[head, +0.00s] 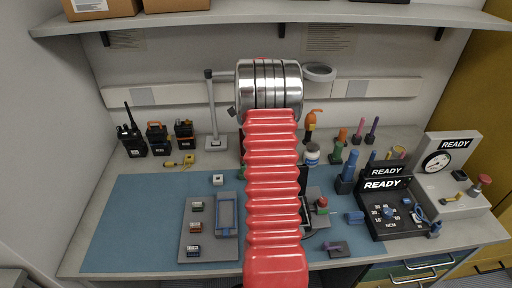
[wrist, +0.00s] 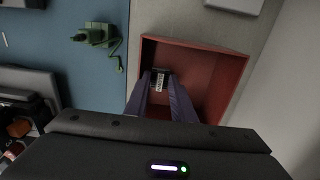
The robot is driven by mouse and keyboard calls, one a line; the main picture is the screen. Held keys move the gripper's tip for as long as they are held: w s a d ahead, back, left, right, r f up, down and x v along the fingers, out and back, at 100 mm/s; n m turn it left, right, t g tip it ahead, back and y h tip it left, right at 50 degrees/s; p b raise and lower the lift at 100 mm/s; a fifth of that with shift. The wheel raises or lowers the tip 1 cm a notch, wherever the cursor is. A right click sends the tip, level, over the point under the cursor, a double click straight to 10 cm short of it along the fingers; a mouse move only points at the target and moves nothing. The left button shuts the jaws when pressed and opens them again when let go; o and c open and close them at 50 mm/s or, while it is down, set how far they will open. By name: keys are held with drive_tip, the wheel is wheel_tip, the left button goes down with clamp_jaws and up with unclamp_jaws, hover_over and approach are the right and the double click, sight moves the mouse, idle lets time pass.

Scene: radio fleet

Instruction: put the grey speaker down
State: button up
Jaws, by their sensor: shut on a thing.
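In the wrist view my gripper (wrist: 160,88) has its two dark purple fingers closed around a small dark piece with a pale ridged face (wrist: 161,80). I take this piece to be the grey speaker; it is small and partly hidden by the fingers. The fingers and the piece are over a red open-topped tray (wrist: 211,78). I cannot tell whether the piece touches the tray floor. In the head view my red arm hides the gripper, the piece and the red tray.
A green tool with a cord (wrist: 95,35) lies on the blue mat outside the tray. In the head view a grey tray with several small modules (head: 209,250) is left of my arm. Black radios (head: 130,138) stand at the back left. Black READY test units (head: 388,210) crowd the right.

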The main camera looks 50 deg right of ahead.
drive_tip(key=shift+f, duration=0.3)
drive_tip(key=o, duration=0.7)
drive_tip(key=shift+o, duration=0.2)
wheel_tip(320, 180, up, 13)
drive_tip(key=shift+r, duration=0.15)
idle(0.9)
